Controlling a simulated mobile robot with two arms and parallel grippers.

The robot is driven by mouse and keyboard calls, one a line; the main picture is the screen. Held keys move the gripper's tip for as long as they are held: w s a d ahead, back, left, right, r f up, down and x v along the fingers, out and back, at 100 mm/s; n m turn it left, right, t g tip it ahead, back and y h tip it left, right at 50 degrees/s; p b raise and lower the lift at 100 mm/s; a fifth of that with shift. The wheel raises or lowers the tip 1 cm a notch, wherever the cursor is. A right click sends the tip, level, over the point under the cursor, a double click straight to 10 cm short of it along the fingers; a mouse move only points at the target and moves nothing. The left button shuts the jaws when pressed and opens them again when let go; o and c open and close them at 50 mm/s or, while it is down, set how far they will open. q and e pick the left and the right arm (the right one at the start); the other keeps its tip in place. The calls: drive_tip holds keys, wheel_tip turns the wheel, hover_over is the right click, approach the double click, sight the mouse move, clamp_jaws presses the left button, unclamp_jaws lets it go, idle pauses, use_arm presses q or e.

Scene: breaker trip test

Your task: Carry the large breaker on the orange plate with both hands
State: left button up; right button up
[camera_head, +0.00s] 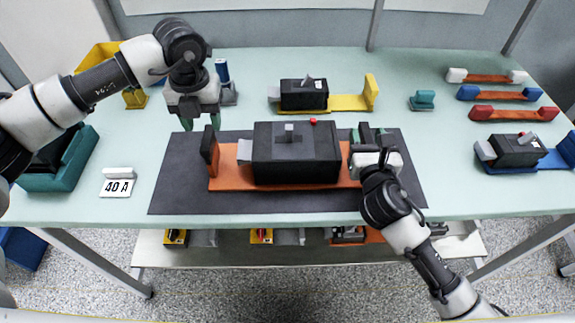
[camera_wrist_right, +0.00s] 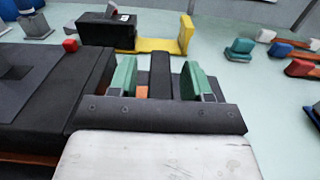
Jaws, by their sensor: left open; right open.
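The large breaker (camera_head: 297,160) is a dark grey box with a grey lever and a red button on top. It sits on the orange plate (camera_head: 228,172), which has an upright dark handle at each end. The left handle (camera_head: 210,150) stands free. My left gripper (camera_head: 200,122) is open and empty, above and behind that handle. My right gripper (camera_head: 369,136) is open at the right end. In the right wrist view the right handle (camera_wrist_right: 161,72) stands between its green fingers, with a gap visible on each side. Breaker and plate rest on the dark mat (camera_head: 180,185).
Behind stands a smaller breaker (camera_head: 304,95) on a yellow plate. At right are several coloured plates and another breaker (camera_head: 515,150) on a blue plate. A teal bin (camera_head: 72,165) and a "40 A" card (camera_head: 116,188) are at left. A lower shelf holds more breakers.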

use_arm(q)
wheel_tip(320, 180, up, 4)
drive_tip(key=shift+r, duration=0.3)
use_arm(e)
drive_tip(key=shift+s, duration=0.3)
drive_tip(key=s, duration=1.1)
drive_tip(key=shift+s+d, duration=0.2)
